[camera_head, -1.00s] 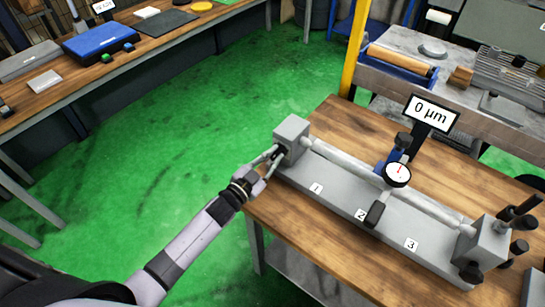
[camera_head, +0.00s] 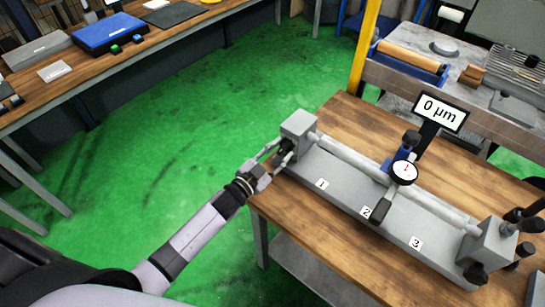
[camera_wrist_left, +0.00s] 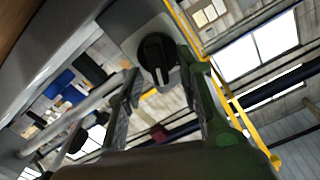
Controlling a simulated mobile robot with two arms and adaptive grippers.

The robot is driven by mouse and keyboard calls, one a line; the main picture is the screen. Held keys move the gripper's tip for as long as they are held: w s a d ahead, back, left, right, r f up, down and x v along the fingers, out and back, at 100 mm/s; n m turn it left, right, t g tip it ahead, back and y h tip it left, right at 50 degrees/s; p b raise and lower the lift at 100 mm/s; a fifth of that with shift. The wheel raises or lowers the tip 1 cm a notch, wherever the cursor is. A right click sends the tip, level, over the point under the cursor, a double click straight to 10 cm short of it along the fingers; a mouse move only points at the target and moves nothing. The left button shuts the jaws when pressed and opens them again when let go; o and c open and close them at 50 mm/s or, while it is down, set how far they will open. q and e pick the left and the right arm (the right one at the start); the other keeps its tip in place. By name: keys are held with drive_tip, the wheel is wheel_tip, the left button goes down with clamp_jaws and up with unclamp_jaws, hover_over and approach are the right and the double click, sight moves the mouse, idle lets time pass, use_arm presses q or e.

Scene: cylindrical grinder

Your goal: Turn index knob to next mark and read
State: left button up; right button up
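The black index knob (camera_wrist_left: 158,58) sits on the end face of the grey headstock (camera_head: 299,125) at the left end of the bench fixture. My left gripper (camera_head: 279,153) is at this knob, coming in from the left. In the left wrist view its two fingers (camera_wrist_left: 160,64) are spread on either side of the knob, and I cannot tell whether they touch it. A dial gauge (camera_head: 404,172) rests at the bar (camera_head: 350,160), near label 2. The display (camera_head: 440,112) reads 0 µm. My right gripper is not in view.
The fixture's grey base (camera_head: 345,200) carries labels 1, 2 and 3. It stands on a wooden table (camera_head: 345,115). A tailstock with black handles (camera_head: 489,244) is at the right end. A yellow post (camera_head: 363,45) rises behind. The green floor (camera_head: 190,130) left of the table is clear.

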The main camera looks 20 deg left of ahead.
use_arm(q)
drive_tip(key=v, duration=1.1)
drive_tip(key=shift+s, duration=0.4)
drive_tip(key=shift+a, duration=0.1)
drive_tip(key=s+f+n+g+y, duration=0.2)
drive_tip(key=s+n+g+y, duration=0.4)
drive_tip(key=s+g, duration=1.1)
drive_tip(key=s+f+t+b, duration=0.1)
drive_tip(key=s+f, duration=0.1)
drive_tip(key=f, duration=1.2)
drive_tip(key=s+f+t+b, duration=0.1)
drive_tip(key=s+f, duration=0.2)
drive_tip(key=f, duration=1)
drive_tip(key=s+a+f+g, duration=0.1)
drive_tip(key=s+a+f, duration=0.1)
drive_tip(key=s+f, duration=1.5)
drive_tip(key=shift+a+f+b, duration=0.3)
drive_tip(key=shift+f+b, duration=0.1)
drive_tip(key=shift+f, duration=0.4)
